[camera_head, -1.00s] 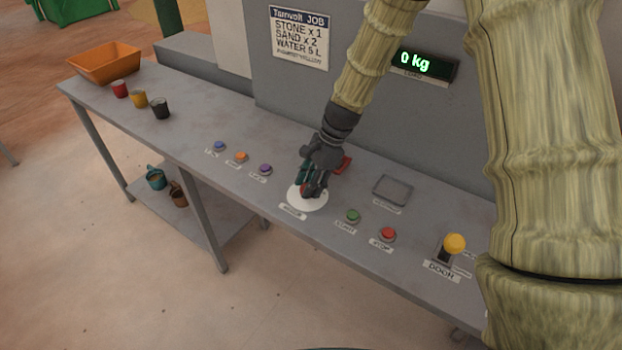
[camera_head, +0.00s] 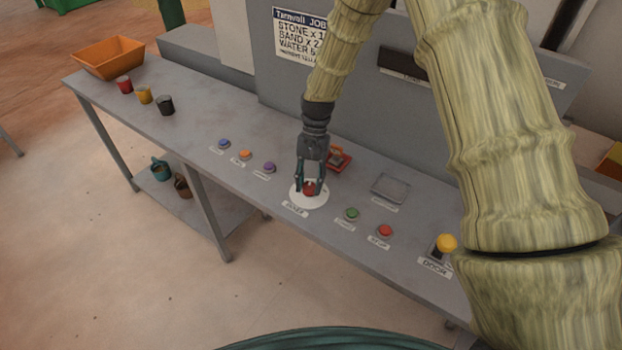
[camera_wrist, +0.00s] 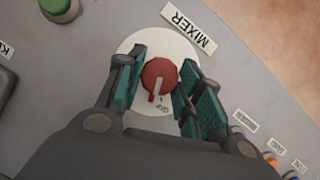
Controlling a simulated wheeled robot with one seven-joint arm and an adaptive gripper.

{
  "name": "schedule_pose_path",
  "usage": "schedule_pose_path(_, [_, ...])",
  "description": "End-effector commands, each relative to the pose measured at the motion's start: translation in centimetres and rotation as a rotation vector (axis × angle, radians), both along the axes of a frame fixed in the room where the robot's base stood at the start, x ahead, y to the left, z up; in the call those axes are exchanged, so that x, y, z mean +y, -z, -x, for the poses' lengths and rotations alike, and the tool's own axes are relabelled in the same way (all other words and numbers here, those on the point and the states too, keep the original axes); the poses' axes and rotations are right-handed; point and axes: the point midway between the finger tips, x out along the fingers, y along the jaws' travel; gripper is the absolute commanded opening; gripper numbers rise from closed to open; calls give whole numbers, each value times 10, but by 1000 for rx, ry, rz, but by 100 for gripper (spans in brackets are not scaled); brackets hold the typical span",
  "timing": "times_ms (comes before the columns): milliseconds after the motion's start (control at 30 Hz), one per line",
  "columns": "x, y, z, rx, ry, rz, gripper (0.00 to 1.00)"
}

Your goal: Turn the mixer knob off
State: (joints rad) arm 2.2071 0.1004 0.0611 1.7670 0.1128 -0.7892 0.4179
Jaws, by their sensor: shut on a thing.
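The red mixer knob (camera_wrist: 159,75) sits on a round white dial plate (camera_wrist: 136,43) on the bench, beside a MIXER label (camera_wrist: 189,27). In the wrist view its pale pointer faces the picture's bottom, close to small lettering that seems to read OFF. My gripper (camera_wrist: 158,84) has one teal-padded finger on each side of the knob and is shut on it. In the head view my gripper (camera_head: 311,186) points down at the knob (camera_head: 309,189), whose plate (camera_head: 298,202) shows around it.
Green (camera_head: 351,214) and red (camera_head: 385,231) buttons and a yellow-topped door lever (camera_head: 446,243) stand right of the dial. Several small buttons, including a purple one (camera_head: 269,167), lie left. A red-orange part (camera_head: 340,159) is just behind my gripper. Cups and an orange bin (camera_head: 108,58) stand far left.

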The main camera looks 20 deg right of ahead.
Motion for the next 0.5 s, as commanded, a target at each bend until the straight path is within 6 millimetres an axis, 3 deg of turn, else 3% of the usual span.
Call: schedule_pose_path(500, [3,3,2,4,-355,0,12])
